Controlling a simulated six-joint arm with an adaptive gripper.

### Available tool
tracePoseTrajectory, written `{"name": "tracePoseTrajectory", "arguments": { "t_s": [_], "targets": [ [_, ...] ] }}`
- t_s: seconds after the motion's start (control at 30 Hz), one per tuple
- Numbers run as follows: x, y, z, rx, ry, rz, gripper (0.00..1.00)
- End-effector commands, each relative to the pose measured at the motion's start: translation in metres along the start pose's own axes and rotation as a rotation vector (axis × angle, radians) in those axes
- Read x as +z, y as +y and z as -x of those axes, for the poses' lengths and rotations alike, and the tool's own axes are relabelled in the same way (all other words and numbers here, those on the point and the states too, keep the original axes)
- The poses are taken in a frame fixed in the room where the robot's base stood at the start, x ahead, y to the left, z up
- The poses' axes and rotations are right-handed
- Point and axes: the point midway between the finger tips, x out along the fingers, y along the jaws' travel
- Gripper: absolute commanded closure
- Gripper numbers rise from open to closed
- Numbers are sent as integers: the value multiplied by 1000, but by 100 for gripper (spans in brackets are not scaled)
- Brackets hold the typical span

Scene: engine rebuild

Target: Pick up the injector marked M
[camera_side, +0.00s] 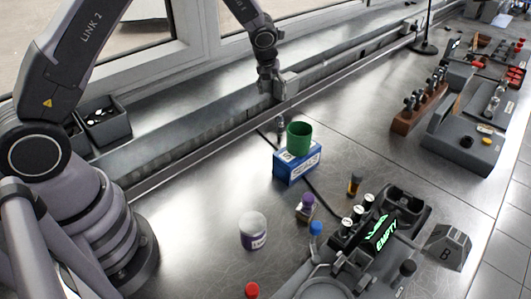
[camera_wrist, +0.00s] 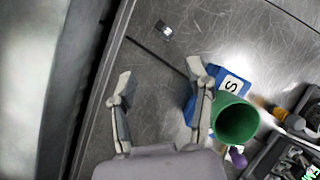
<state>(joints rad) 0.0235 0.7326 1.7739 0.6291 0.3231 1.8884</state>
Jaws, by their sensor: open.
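No letter M is legible in either view, so I cannot tell which part is the injector marked M. A small metallic part (camera_side: 280,123) stands on the bench behind the blue box; what looks like the same part (camera_wrist: 164,31) shows ahead of my fingers in the wrist view. Several dark pin-like parts (camera_side: 428,88) stand in a brown block (camera_side: 404,124) at the back right. My gripper (camera_side: 281,88) is above the rail edge at the back of the bench. In the wrist view its fingers (camera_wrist: 158,78) are apart with nothing between them.
A green cup (camera_side: 299,139) sits on a blue box (camera_side: 297,165); in the wrist view the cup (camera_wrist: 236,120) is close beside my right finger. A white-lidded jar (camera_side: 253,231), purple-capped bottle (camera_side: 306,207) and black unit reading EMPTY (camera_side: 386,236) stand nearer. Bench left of the jar is clear.

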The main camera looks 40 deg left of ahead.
Motion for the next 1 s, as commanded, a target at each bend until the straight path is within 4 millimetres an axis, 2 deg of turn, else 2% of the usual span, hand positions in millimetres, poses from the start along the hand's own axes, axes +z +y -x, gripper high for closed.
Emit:
{"name": "tracePoseTrajectory", "arguments": {
  "t_s": [0.03,0.2,0.33,0.53,0.63,0.87,1.0],
  "targets": [
    [-5,-3,-19,1,10,-78,48],
    [-12,-7,-48,-6,21,-214,48],
    [-14,-6,-68,-4,23,-224,48],
    [-15,-6,-109,-5,23,-221,48],
    [-14,-7,-123,-5,22,-219,48],
    [-15,-7,-141,-5,23,-218,48],
    [-15,-9,-163,-4,23,-219,48]
  ]
}}
